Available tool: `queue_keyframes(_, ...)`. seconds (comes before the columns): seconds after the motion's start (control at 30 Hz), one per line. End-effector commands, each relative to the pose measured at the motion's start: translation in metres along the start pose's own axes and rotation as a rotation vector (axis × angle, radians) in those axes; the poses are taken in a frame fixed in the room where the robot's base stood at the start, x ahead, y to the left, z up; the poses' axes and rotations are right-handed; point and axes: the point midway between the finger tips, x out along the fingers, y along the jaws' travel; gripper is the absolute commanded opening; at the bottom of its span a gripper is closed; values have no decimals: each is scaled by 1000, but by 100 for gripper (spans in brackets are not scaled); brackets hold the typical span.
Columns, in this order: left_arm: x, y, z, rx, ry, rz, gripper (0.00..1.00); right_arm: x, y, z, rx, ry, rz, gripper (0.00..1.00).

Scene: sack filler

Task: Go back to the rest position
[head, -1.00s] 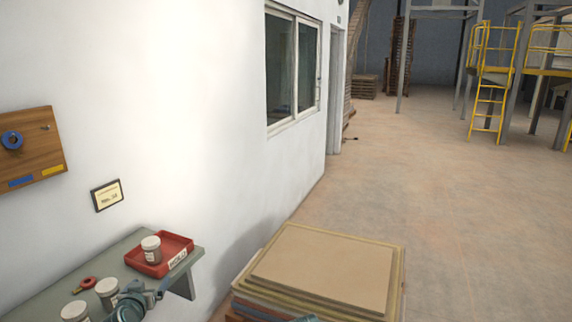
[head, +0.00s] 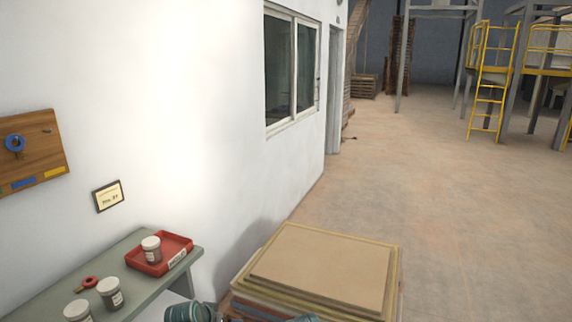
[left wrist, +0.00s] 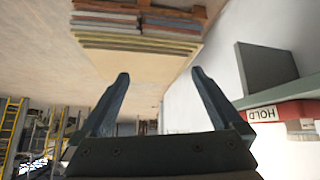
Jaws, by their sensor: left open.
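My left gripper (left wrist: 160,78) shows in the left wrist view with its two fingers wide apart and nothing between them. In the head view only teal parts of my left arm show at the bottom edge, right of the shelf; its fingers are out of that picture. A bit of teal at the bottom centre looks like my other arm. My right gripper is not seen. A red tray (head: 180,250) with a lidded jar (head: 151,249) in it sits on the grey-green shelf (head: 130,290). The tray's HOLD label (left wrist: 263,114) shows upside down in the left wrist view.
Two more jars (head: 110,293) (head: 77,311) and a red ring-like item (head: 88,282) are on the shelf. A stack of flat sheets (head: 325,268) stands right of it. A wooden board (head: 35,160) hangs on the white wall. The floor (head: 450,200) beyond is open.

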Motion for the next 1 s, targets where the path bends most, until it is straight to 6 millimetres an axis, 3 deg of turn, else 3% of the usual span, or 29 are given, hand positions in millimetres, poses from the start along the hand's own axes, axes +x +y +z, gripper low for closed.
queue_keyframes(0.03, -1, 32, 14, 36, -93, 29, 100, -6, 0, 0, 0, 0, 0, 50)
queue_keyframes(0.1, -4, 66, 41, 75, -233, 44, 100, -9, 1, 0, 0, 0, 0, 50)
queue_keyframes(0.2, -17, 101, 76, 123, -414, 30, 100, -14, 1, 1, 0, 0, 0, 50)
queue_keyframes(0.3, -33, 123, 103, 160, -557, -10, 100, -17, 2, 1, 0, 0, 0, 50)
queue_keyframes(0.53, -60, 141, 134, 201, -725, -98, 100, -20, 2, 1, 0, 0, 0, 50)
queue_keyframes(0.9, -63, 142, 138, 203, -745, -112, 100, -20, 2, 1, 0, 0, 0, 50)
queue_keyframes(1.0, -63, 142, 138, 203, -744, -112, 82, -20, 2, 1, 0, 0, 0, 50)
